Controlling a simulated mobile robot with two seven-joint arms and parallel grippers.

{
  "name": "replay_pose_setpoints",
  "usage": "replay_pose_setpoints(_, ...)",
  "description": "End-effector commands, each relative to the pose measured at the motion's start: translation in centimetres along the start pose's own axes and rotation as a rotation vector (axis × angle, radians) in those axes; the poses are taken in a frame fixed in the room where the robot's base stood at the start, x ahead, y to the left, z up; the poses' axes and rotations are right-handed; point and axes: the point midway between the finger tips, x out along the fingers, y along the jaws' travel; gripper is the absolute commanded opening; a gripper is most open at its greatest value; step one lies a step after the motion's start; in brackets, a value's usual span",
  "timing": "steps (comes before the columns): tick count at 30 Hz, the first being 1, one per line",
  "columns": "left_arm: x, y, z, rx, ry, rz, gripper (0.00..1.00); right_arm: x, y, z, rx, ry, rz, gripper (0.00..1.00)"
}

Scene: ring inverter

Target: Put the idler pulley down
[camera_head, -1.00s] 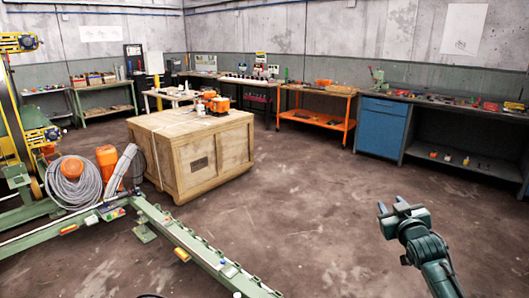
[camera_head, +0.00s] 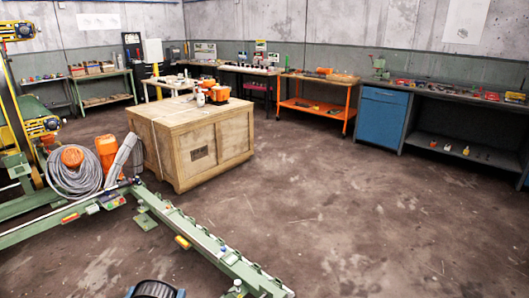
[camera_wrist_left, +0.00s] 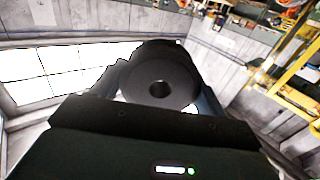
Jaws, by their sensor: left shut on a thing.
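The idler pulley (camera_head: 153,289) is a black round part at the bottom edge of the head view, cut off by the picture's edge. My left gripper (camera_head: 155,293) has blue-grey fingers on both sides of it and is shut on it. In the left wrist view the pulley (camera_wrist_left: 160,74) shows as a dark disc with a central hole, between the fingers. No surface shows touching it. My right gripper is not in view.
A green rail (camera_head: 185,226) of the machine runs diagonally just beyond my left gripper. A wooden crate (camera_head: 205,160) with orange tools on top stands behind it. An orange cart (camera_head: 312,108), a blue cabinet (camera_head: 380,120) and workbenches line the walls. The floor at right is clear.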

Motion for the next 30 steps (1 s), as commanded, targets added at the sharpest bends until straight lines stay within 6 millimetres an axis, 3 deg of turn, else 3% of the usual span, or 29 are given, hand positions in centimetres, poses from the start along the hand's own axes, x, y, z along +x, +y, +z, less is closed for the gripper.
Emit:
replay_pose_setpoints(6,0.0,0.0,-0.2,0.000,0.006,0.001,0.46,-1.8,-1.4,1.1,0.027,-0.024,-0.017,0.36)
replay_pose_setpoints(16,0.1,1.1,-1.2,0.002,0.012,0.058,0.46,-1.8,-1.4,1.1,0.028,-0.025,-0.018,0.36)
replay_pose_setpoints(30,0.4,8.5,-6.5,0.008,0.014,0.450,0.46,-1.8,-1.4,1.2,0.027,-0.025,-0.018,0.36)
